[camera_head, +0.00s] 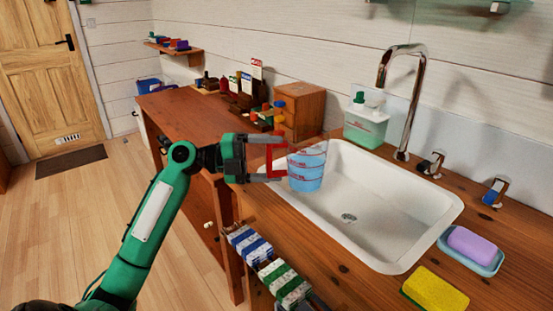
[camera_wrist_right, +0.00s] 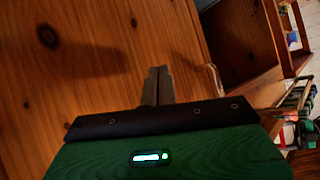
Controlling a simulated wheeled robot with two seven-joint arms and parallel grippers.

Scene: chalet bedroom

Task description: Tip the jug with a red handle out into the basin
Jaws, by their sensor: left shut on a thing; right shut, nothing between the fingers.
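The jug (camera_head: 307,168) is clear with a red handle (camera_head: 276,160) and holds blue liquid. It is held nearly upright at the left rim of the white basin (camera_head: 400,258). My left gripper (camera_head: 277,158) is shut on the jug's red handle, to the left of the jug. The basin looks empty, with a drain in its floor. My right gripper (camera_wrist_right: 157,72) shows only in the right wrist view, shut and empty in front of a wooden surface.
A chrome tap (camera_head: 402,100) arches over the basin's back. A green soap bottle (camera_head: 366,122) stands behind it. A purple soap in a dish (camera_head: 471,262) and a yellow sponge (camera_head: 435,289) lie at right. Folded towels (camera_head: 250,245) hang in front. A wooden box (camera_head: 300,110) stands at the back.

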